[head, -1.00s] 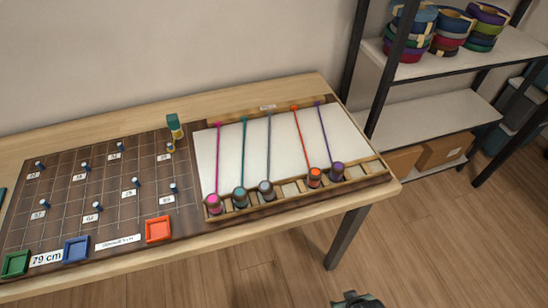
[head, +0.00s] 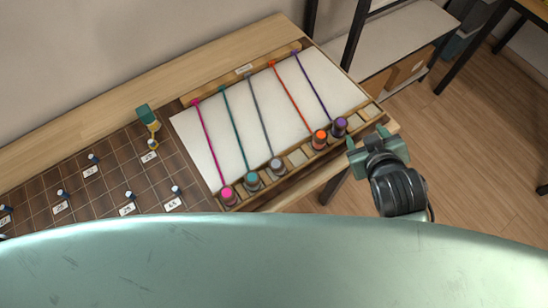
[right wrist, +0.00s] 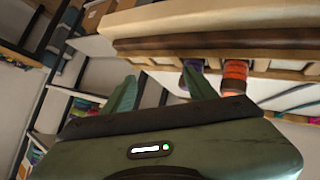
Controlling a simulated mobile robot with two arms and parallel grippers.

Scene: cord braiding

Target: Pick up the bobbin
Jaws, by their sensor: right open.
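Five cords run down a white board to bobbins in a slotted wooden rack: pink (head: 227,195), teal (head: 252,181), grey (head: 277,167), orange (head: 319,140) and purple (head: 340,127). My right gripper (head: 367,138) is open and empty, just right of the purple bobbin and near the rack's right end. In the right wrist view, the orange bobbin (right wrist: 235,78) shows beyond the right finger. The purple bobbin (right wrist: 185,80) is partly hidden by that finger, and the open jaws (right wrist: 159,76) hold nothing. My left gripper is out of view.
The rack (head: 372,112) has empty slots between grey and orange and right of purple. A dark gridded board (head: 105,190) with small pegs and number labels lies left. Shelving (head: 400,40) stands behind right. My own green body hides the table's front.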

